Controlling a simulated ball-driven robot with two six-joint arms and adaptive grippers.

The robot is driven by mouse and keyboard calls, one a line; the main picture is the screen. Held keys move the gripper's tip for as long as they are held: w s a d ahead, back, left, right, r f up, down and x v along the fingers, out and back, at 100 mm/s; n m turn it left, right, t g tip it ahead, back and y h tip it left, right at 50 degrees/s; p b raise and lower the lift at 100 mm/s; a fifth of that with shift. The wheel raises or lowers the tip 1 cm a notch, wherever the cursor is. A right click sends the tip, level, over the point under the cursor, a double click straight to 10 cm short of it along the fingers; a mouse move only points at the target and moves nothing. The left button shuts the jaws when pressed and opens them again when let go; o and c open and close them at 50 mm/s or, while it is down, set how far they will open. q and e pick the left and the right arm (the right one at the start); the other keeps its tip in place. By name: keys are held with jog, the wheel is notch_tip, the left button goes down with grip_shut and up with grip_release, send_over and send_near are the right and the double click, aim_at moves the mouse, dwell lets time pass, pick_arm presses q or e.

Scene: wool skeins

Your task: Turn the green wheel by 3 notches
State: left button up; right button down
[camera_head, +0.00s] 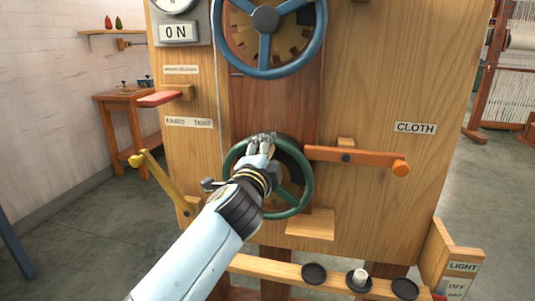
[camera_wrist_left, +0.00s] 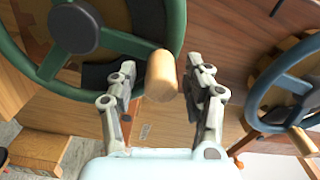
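The green wheel (camera_head: 309,188) is mounted upright low on the wooden machine's front. It also shows at the upper left of the left wrist view (camera_wrist_left: 176,30), with a dark hub and a pale wooden handle (camera_wrist_left: 161,76) on its rim. My left gripper (camera_head: 261,144) is at the top of the wheel and hides part of it in the head view. In the left wrist view my left gripper (camera_wrist_left: 160,80) is open, with one finger on each side of the handle and a visible gap to each. My right gripper is not in view.
A blue wheel (camera_head: 265,72) sits above the green one. An orange lever (camera_head: 355,158) is to the right, a yellow lever (camera_head: 165,182) to the left, and a red-topped peg (camera_head: 160,98) higher left. A small wooden ledge (camera_head: 311,224) and a rail with black discs (camera_head: 314,273) lie below.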

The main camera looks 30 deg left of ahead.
pick_arm(q)
jog(key=shift+s, duration=0.15)
jog(key=v, duration=0.7)
jog(key=shift+s, duration=0.1)
